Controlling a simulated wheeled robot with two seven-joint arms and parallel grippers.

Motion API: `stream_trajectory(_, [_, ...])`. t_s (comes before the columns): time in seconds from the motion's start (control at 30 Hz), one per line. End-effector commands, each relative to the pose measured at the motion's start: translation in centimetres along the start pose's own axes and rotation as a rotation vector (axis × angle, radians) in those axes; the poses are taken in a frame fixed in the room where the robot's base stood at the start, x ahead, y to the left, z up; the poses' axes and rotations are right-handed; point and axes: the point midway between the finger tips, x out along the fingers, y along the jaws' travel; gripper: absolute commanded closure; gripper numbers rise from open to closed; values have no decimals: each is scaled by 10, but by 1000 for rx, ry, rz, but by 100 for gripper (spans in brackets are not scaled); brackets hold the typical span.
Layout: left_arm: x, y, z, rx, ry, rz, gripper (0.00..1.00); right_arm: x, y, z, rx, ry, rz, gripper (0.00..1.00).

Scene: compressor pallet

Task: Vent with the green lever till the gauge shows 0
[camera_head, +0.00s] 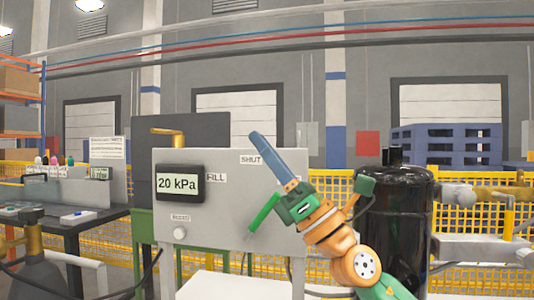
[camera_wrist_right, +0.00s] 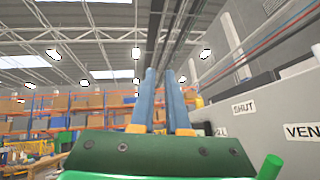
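The grey panel (camera_head: 225,262) carries a gauge (camera_head: 178,184) that reads 20 kPa. The green lever (camera_head: 263,214) slants down to the left on the panel's right part, below the SHUT label (camera_head: 250,159). A green rod end, apparently the lever, shows at the lower right of the wrist view (camera_wrist_right: 270,167). My right gripper (camera_head: 256,138) has blue fingers pointing up and left in front of the panel, with its green body just right of the lever. In the wrist view its fingers (camera_wrist_right: 164,75) stand slightly apart with nothing between them. My left gripper is not in view.
A FILL label (camera_head: 216,177) is beside the gauge and a VENT label (camera_wrist_right: 303,131) shows in the wrist view. A white knob (camera_head: 180,233) is below the gauge. A black tank (camera_head: 396,225) stands close right of my arm. A dark bench (camera_head: 85,222) is at left.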

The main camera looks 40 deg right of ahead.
Motion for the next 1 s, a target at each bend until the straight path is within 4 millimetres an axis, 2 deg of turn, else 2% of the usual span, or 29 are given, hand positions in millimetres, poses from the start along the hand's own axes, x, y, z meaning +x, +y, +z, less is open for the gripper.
stream_trajectory(0.1, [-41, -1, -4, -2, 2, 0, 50, 27, 13, -27, 238, -10, -7, 100])
stream_trajectory(0.2, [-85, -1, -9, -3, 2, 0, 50, 38, 17, -54, 584, -80, -103, 100])
stream_trajectory(0.27, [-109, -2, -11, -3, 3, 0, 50, 32, 8, -66, 786, -152, -213, 100])
stream_trajectory(0.37, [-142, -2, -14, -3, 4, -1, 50, 4, -16, -83, 1053, -303, -451, 100])
stream_trajectory(0.4, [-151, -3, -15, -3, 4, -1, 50, -12, -26, -89, 1126, -362, -546, 100])
stream_trajectory(0.53, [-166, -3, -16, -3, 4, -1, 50, -59, -45, -105, 1254, -504, -767, 100])
stream_trajectory(0.63, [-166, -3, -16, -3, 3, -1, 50, -74, -51, -111, 1278, -542, -826, 100])
stream_trajectory(0.77, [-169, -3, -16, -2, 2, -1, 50, -66, -63, -113, 1277, -544, -828, 100])
stream_trajectory(1.0, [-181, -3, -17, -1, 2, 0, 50, -33, -104, -117, 1276, -543, -827, 100])
